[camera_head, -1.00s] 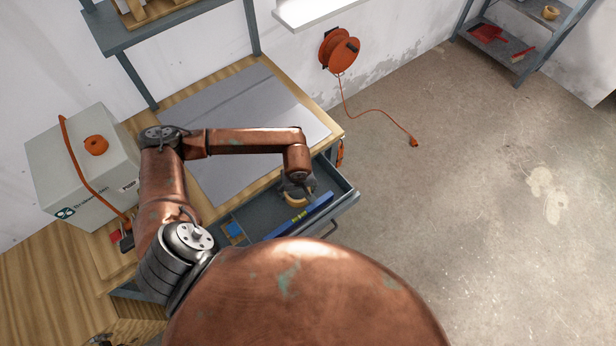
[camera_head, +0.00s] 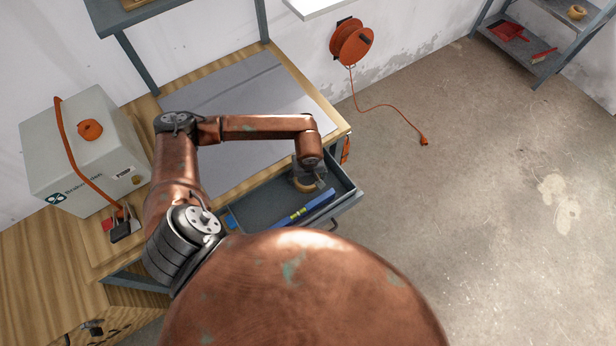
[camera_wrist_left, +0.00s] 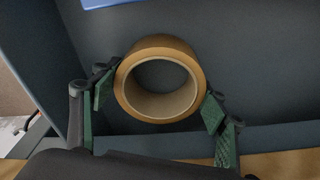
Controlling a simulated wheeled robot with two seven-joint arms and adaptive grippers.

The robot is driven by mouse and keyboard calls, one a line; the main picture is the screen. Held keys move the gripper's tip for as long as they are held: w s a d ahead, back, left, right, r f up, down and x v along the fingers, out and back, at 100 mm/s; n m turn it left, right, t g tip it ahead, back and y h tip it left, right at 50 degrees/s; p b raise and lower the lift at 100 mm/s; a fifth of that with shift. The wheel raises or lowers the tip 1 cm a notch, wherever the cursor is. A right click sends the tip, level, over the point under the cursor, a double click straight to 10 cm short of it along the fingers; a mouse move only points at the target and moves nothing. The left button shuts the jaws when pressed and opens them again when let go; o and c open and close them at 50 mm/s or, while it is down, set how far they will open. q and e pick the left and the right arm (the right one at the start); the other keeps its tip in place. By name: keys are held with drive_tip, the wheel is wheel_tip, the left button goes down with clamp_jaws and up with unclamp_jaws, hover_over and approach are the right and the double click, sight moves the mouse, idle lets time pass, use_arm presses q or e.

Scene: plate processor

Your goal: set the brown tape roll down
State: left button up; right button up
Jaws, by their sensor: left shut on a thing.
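The brown tape roll (camera_wrist_left: 160,44) is a tan ring with its hole facing the left wrist camera. My left gripper (camera_wrist_left: 158,100) is shut on it, with green finger pads at both sides of its outer edge. In the head view the roll (camera_head: 303,187) shows partly below my left gripper (camera_head: 307,180), inside the open grey drawer (camera_head: 262,203). I cannot tell whether it touches the drawer floor. My right gripper is not in view.
A blue level (camera_head: 305,208) lies in the drawer near its front, beside the roll. The workbench with a grey mat (camera_head: 240,95) is behind the drawer. A white box (camera_head: 80,150) stands on the left. An orange cable reel (camera_head: 351,42) hangs on the wall.

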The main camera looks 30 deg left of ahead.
use_arm(q)
drive_tip(key=o, duration=1.2)
drive_tip(key=shift+f, duration=0.1)
drive_tip(key=shift+o, duration=0.2)
wheel_tip(320, 180, up, 12)
drive_tip(key=s+d+p, duration=0.1)
